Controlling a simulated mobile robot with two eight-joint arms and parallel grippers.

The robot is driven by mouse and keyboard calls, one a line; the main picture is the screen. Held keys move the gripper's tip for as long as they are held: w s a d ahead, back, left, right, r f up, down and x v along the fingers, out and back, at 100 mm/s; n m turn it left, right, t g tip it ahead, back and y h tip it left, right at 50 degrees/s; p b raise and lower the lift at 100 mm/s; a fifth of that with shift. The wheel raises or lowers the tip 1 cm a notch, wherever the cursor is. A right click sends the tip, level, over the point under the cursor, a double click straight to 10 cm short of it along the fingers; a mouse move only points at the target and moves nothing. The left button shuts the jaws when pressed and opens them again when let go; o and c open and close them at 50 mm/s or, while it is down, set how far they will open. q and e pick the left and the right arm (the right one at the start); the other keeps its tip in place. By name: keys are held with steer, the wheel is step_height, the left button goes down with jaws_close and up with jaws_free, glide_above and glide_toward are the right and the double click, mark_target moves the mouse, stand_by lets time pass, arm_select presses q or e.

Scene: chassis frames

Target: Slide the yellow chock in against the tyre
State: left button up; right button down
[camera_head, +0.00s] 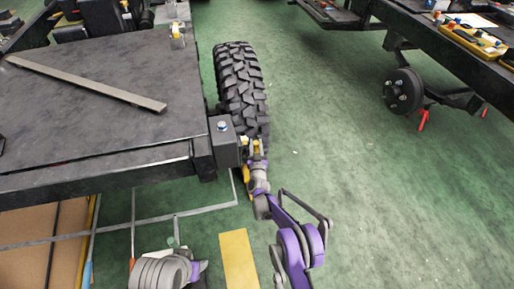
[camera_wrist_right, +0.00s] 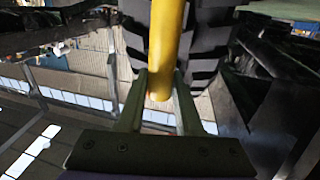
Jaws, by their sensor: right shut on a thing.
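The black knobbly tyre (camera_head: 241,88) stands upright beside the dark chassis frame in the head view. My right gripper (camera_head: 257,150) is at the tyre's near end, low beside the frame's corner. In the right wrist view, the yellow chock (camera_wrist_right: 168,40) shows as a yellow bar between the two fingers of my right gripper (camera_wrist_right: 160,98), which is shut on it. The tyre's tread (camera_wrist_right: 205,45) is behind the chock there. I cannot tell whether chock and tyre touch. In the head view the chock is mostly hidden by my gripper. My left gripper is not in view.
The chassis deck (camera_head: 105,95) fills the left, with a loose flat bar (camera_head: 85,83) on it. A grey block (camera_head: 224,141) is at its near corner, close to my right gripper. Green floor right of the tyre is clear. Another chassis (camera_head: 450,55) stands at upper right.

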steer(key=shift+w+a, duration=0.2)
steer(key=shift+w, duration=0.45)
steer(key=shift+w+a, duration=0.2)
steer(key=shift+w, duration=0.45)
steer(key=c, duration=0.5)
jaws_free()
